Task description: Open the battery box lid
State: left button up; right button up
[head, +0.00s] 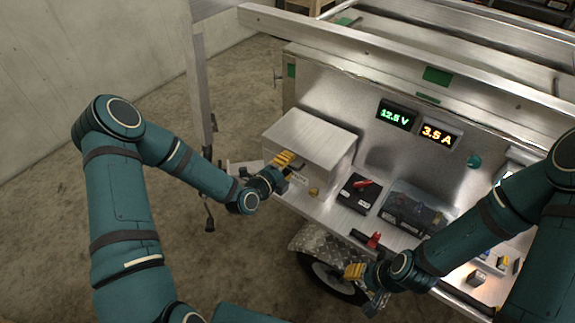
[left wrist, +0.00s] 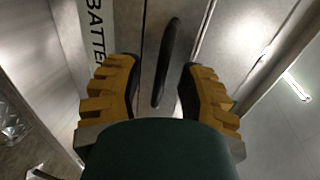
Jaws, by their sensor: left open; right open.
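The battery box (head: 312,137) is a plain silver metal box on the trailer shelf, and its lid looks closed. My left gripper (head: 287,161) is at the front of the box, with its yellow fingers apart. In the left wrist view, a black bar handle (left wrist: 172,58) lies between the two fingertips of the left gripper (left wrist: 161,84), with gaps on both sides. A partly cut-off label reading "BATTE" (left wrist: 95,28) is left of the handle. My right gripper (head: 358,273) is open and empty, low in front of the shelf, above the trailer wheel.
A black box with a red switch (head: 359,192) and a dark battery-like unit (head: 411,210) stand right of the battery box. A red knob (head: 374,240) is at the shelf edge near my right gripper. Displays (head: 397,115) are on the back panel. The floor at left is clear.

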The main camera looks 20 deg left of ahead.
pick_arm(q)
jog(key=shift+w, duration=0.15)
grip_shut()
jog(key=shift+r, duration=0.1)
